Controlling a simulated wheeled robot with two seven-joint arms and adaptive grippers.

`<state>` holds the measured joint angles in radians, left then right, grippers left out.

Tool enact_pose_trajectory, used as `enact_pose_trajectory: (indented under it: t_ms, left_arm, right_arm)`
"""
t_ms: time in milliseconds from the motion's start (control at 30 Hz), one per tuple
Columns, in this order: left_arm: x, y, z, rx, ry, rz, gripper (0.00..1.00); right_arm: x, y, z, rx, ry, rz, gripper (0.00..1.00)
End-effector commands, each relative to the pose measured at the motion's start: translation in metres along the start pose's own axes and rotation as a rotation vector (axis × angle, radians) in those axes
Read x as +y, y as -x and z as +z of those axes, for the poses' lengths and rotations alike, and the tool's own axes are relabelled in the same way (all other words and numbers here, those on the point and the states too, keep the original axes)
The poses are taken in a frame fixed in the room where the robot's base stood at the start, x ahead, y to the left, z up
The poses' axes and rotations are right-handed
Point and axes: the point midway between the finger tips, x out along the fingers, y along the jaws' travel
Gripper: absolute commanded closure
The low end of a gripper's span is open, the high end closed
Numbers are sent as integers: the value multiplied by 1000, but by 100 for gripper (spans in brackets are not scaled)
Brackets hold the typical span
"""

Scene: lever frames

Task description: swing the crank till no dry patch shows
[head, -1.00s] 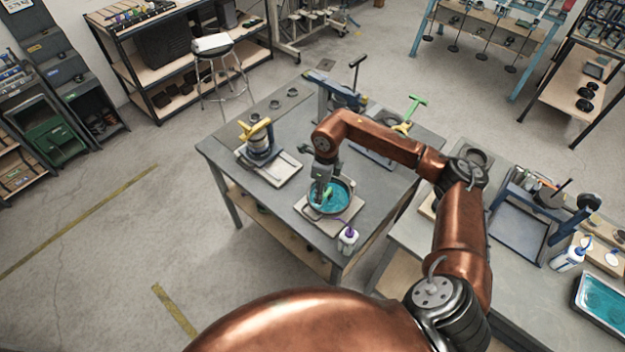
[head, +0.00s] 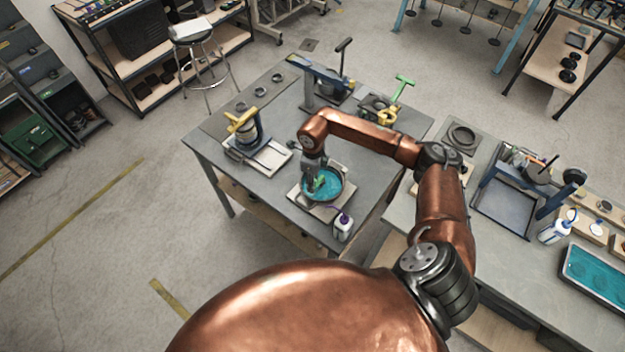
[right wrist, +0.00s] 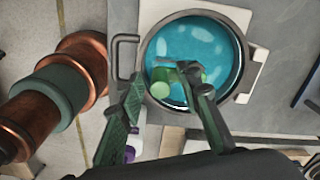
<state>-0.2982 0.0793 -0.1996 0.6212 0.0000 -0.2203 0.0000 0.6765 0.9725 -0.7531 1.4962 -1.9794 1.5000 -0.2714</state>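A round dark pan (head: 346,193) with teal liquid stands on a light board on the grey table; it also shows in the right wrist view (right wrist: 238,62). Several paler patches (right wrist: 202,28) lie on the teal surface. A green crank grip (right wrist: 160,88) with a dark arm is over the near part of the pan in the wrist view. My right gripper (right wrist: 163,86) has its fingers apart, one on each side of the grip; a gap shows on the left finger's side. The gripper (head: 315,176) hides part of the crank in the head view. My left gripper is out of view.
A white bottle with a purple cap (head: 342,227) stands close to the pan's board. A yellow-handled device (head: 246,128) is to the left. A blue press (head: 318,75) and a green T-handle (head: 403,85) stand behind. A second table (head: 400,235) is to the right.

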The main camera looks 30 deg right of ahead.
Motion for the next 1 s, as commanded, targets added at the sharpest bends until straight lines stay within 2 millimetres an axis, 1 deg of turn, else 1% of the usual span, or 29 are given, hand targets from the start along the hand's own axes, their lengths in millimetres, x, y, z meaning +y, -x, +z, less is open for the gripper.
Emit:
enact_pose_trajectory:
  t_ms: [33, 67, 167, 267, 500, 667, 1000]
  left_arm:
    - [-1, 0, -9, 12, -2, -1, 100]
    - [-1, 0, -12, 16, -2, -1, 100]
    - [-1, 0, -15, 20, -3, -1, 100]
    - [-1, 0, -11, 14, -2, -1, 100]
    - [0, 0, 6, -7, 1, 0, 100]
    - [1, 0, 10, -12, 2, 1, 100]
    - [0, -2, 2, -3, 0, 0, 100]
  right_arm:
    - [0, 0, 0, 0, 0, 0, 68]
    - [0, 0, 1, 0, 1, 0, 68]
    - [0, 0, 1, 0, 2, 0, 68]
    - [0, 0, 1, 0, 2, 0, 73]
    - [0, 0, 1, 0, 2, 1, 90]
    - [0, 0, 1, 0, 2, 1, 100]
    - [0, 0, 2, 0, -13, 0, 100]
